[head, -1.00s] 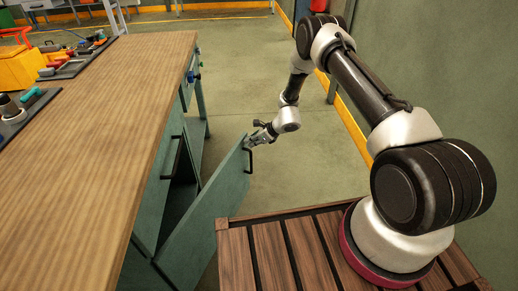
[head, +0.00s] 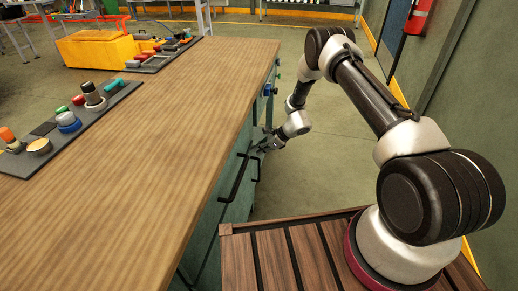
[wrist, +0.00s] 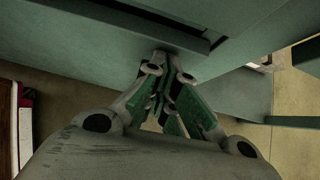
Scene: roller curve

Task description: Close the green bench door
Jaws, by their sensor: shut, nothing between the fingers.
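The green bench door (head: 239,207) is on the front of the wooden-topped bench, swung in close to the bench face. The worktop hides part of it, and I cannot tell whether a small gap remains. A black handle (head: 257,167) shows at its far end. My gripper (head: 261,148) is at the door's far end, close to that handle. In the wrist view my gripper (wrist: 168,72) is shut and empty, with its fingertips against or very near a green panel (wrist: 110,45); contact is unclear. A dark slot runs beside the fingertips.
The worktop (head: 150,130) fills the left, with a tool tray (head: 70,125) and a yellow box (head: 95,48) on it. Another black handle (head: 235,178) is on the bench front. Open floor (head: 320,175) lies right of the bench. A fire extinguisher (head: 419,16) hangs on the right wall.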

